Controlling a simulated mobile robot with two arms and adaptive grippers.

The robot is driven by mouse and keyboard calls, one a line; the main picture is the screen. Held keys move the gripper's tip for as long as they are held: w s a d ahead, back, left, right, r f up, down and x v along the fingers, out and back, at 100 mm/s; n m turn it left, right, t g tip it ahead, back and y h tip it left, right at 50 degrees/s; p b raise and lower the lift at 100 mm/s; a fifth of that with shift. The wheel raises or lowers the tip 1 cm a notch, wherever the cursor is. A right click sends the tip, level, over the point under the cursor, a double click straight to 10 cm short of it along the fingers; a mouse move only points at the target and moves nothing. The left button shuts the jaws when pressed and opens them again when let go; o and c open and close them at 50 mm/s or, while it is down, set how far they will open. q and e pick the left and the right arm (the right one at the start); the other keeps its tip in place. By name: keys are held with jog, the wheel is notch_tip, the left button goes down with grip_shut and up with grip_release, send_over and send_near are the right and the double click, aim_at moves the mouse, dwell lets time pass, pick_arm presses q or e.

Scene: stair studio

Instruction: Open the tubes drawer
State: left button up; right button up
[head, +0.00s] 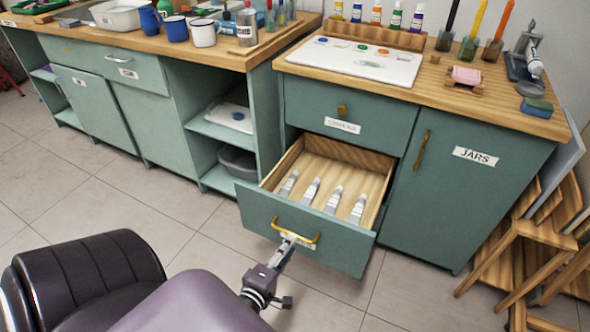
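The tubes drawer (340,241) is the lower drawer of the green cabinet with the wooden top, and it stands pulled well out. Several pale tubes (334,200) lie side by side on its wooden bottom. A brass bar handle (310,237) is on its front, with a white label partly hidden behind it. The fine contact is small in the picture. My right gripper is not in view.
The upper drawer (370,127) is shut above it, and the JARS door (455,190) is shut to its right. Wooden folding chairs (530,240) lean at the far right. A dark padded seat (80,275) stands at the lower left. Tiled floor lies free before the drawer.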

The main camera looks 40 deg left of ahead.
pick_arm(q)
jog(key=v, duration=0.6)
jog(key=shift+s, duration=0.15)
dwell(0.3)
